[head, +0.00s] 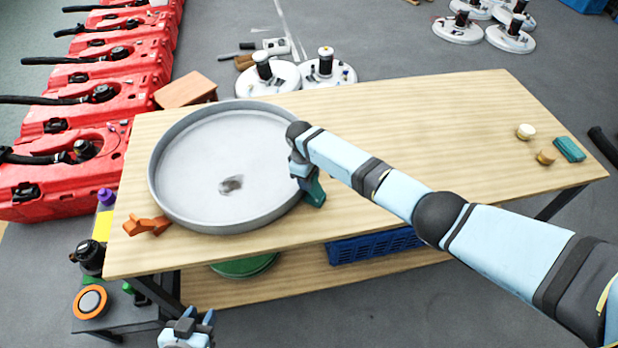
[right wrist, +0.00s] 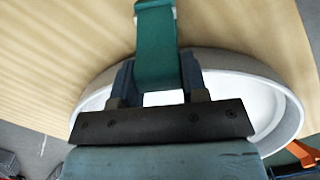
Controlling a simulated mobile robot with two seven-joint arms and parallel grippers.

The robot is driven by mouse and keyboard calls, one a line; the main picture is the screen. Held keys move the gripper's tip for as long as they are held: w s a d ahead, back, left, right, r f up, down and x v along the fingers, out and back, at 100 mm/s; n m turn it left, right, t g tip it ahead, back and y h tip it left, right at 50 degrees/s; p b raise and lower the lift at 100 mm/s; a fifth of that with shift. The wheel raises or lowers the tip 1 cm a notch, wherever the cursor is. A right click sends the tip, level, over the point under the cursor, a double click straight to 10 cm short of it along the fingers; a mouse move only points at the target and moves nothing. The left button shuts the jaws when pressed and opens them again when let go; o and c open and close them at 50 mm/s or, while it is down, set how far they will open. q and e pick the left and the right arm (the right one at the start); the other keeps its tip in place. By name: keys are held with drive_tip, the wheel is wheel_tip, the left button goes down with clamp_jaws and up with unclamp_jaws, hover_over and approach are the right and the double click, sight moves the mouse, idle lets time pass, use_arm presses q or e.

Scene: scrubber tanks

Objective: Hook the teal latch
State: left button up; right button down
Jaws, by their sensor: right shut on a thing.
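A wide round grey tank lid (head: 225,150) with a raised rim lies on the wooden table. The teal latch (head: 315,193) is at the right side of its rim and sticks outward over the table. My right gripper (head: 302,176) is shut on the teal latch. In the right wrist view the teal latch (right wrist: 156,40) passes between the two fingers of the gripper (right wrist: 158,78). Its far end points away from the lid's rim (right wrist: 238,66). Whether it is hooked on the rim is hidden. My left gripper (head: 198,318) is low at the bottom edge, empty, fingers apart.
An orange latch (head: 147,225) sits at the lid's left side. The wooden table (head: 440,130) is mostly clear to the right, with two small round pieces and a teal block (head: 569,149) at its far right. A blue crate (head: 375,246) is on the shelf below. Red tanks (head: 110,120) line the left.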

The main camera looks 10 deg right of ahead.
drive_tip(key=c, duration=0.6)
unclamp_jaws()
drive_tip(key=shift+c, duration=0.2)
wheel_tip(320, 180, up, 14)
drive_tip(key=w+a, duration=0.1)
drive_tip(key=shift+w+a+f, duration=0.15)
drive_tip(key=shift+a+f, duration=0.05)
drive_tip(key=shift+a, duration=0.1)
